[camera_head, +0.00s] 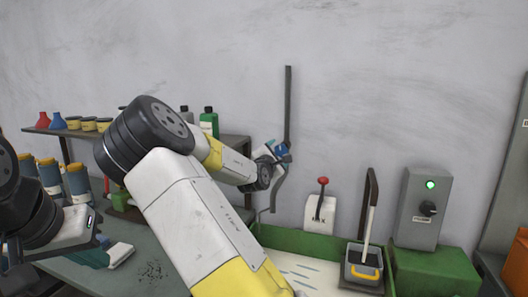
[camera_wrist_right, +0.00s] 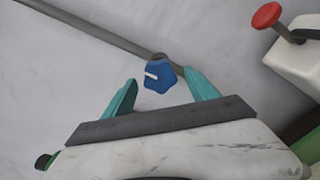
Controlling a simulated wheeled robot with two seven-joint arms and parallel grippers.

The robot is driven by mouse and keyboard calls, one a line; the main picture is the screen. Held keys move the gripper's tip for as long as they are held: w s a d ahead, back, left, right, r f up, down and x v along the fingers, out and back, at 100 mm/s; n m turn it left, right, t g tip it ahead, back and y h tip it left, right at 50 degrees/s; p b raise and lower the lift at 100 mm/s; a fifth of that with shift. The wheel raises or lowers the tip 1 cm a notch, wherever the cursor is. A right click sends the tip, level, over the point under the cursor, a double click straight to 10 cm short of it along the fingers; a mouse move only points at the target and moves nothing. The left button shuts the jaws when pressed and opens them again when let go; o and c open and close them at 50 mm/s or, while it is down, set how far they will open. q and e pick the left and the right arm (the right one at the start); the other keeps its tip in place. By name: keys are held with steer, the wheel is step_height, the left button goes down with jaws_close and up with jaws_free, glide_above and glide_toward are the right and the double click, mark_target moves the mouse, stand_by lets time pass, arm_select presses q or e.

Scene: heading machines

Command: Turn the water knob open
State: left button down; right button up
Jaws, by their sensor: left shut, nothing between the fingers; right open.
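The blue water knob (camera_wrist_right: 160,78) with a white pointer mark sits on a grey pipe (camera_wrist_right: 95,28) on the wall. My right gripper (camera_wrist_right: 161,80) is open, with its teal fingers on either side of the knob. I cannot tell whether they touch it. In the head view, my right gripper (camera_head: 280,152) is at the wall pipe (camera_head: 288,100), and the knob is small and partly hidden there. My left gripper (camera_head: 95,254) is low at the left over the bench, shut and empty, and only partly clear to see.
A red-knobbed lever (camera_head: 323,182) on a white box is to the right of the pipe. Further right is a grey control box (camera_head: 422,208) with a green light. A green-rimmed basin (camera_head: 310,243) lies below. A shelf (camera_head: 233,140) with bottles is behind my right arm.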

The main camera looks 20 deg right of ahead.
mark_target(279, 152)
steer(key=shift+x, duration=1.7)
steer(key=shift+c, duration=0.2)
steer(key=c, duration=1.3)
